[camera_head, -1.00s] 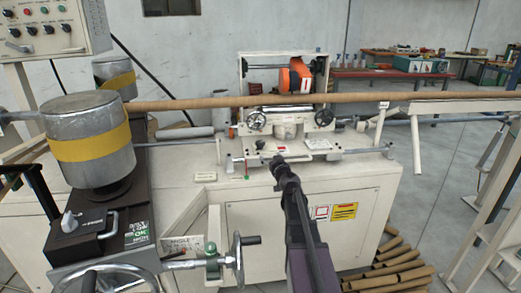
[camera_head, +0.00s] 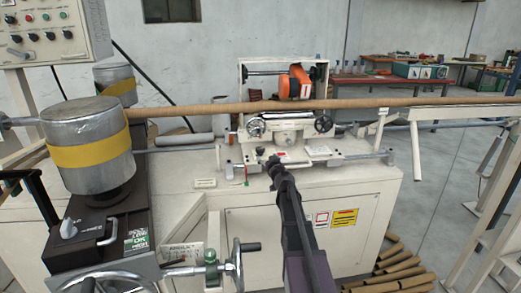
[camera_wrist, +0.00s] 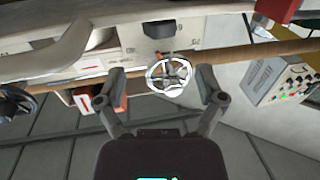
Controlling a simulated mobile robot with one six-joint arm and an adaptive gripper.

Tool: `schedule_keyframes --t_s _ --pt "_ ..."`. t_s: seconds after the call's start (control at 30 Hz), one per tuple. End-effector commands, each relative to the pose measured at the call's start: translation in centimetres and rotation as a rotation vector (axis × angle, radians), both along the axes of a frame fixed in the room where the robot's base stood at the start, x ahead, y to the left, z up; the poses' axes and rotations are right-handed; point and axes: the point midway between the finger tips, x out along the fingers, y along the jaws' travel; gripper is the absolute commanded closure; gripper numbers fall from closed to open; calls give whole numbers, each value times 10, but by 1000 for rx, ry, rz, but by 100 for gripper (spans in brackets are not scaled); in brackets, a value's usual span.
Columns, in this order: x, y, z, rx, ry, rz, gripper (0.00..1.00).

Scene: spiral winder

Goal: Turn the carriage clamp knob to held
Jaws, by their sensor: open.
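The white carriage (camera_head: 290,146) stands on the winder bed below the long brown tube. It bears a left handwheel (camera_head: 255,128) and a dark right handwheel (camera_head: 323,124). No readable label tells which one is the clamp knob, and its setting cannot be read. My gripper (camera_head: 272,162) is just in front of the carriage, below the left handwheel. In the wrist view, my gripper (camera_wrist: 160,84) is open and empty. A pale-rimmed handwheel (camera_wrist: 167,77) shows between its fingertips, apparently apart from them. A dark handwheel (camera_wrist: 15,102) is at the left edge.
The brown tube (camera_head: 220,108) crosses behind the carriage handwheels. A metal drum with a yellow band (camera_head: 90,148) and a crank handwheel (camera_head: 238,262) stand at left. Cardboard tubes (camera_head: 400,262) lie on the floor at right.

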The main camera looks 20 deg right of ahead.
Motion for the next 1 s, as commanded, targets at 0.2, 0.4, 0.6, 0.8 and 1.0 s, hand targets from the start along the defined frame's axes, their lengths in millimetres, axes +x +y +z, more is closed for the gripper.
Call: schedule_keyframes --t_s 0.2,0.4,0.6,0.8,1.0 --pt "39 -4 0 0 0 2 12" --pt "66 -8 0 0 0 0 12" --pt "83 -11 0 0 0 -1 12" --pt "89 -11 0 0 0 -1 12" --pt "89 -10 0 0 0 -1 12"
